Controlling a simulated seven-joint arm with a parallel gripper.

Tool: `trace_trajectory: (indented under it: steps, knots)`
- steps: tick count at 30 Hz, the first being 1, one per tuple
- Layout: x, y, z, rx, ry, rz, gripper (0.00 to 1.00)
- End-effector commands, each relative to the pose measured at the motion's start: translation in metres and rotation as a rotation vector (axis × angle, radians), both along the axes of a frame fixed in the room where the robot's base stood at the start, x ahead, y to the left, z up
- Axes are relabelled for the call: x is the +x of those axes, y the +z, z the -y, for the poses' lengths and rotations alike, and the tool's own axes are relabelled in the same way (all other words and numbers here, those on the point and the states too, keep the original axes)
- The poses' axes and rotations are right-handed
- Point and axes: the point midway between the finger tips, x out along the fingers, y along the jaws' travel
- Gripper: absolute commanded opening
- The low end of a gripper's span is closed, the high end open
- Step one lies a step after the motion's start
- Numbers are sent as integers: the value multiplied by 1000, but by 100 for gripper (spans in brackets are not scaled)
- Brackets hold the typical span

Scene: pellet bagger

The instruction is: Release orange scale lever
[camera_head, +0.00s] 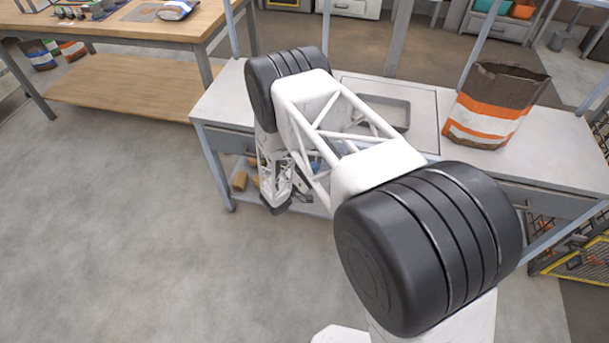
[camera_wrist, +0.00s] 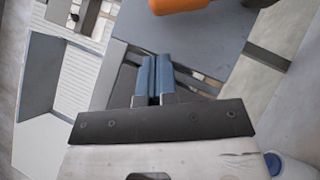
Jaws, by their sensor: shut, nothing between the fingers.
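An orange rounded part (camera_wrist: 180,5), which looks like the handle of the scale lever, shows at the top edge of the wrist view, cut off by the frame. It lies in front of a flat grey-blue surface. My gripper (camera_wrist: 154,66) is shut and empty, its two blue fingertips together. The fingertips are apart from the orange part and below it in the picture. In the head view my gripper hangs low before the workbench, largely hidden by my arm. The lever cannot be made out there.
A grey workbench (camera_head: 565,165) carries a brown paper bag (camera_head: 495,105) with orange and white bands at right and a shallow grey tray (camera_head: 398,108) behind my arm. A wooden table (camera_head: 130,22) stands at upper left. The floor at left is clear.

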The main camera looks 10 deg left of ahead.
Motion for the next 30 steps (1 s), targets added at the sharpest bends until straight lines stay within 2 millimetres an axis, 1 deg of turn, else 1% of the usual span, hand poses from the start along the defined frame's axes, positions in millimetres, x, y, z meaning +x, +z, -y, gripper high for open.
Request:
trace_trajectory:
  steps: [1, 6, 12, 18, 30]
  knots:
    - [3, 3, 6, 0, -1, 1, 0]
    - [2, 13, 21, 1, -1, 0, 0]
    - [2, 19, 32, 1, 0, 1, 0]
    - [1, 21, 36, 1, 1, 0, 0]
    - [1, 21, 36, 6, 0, 1, 0]
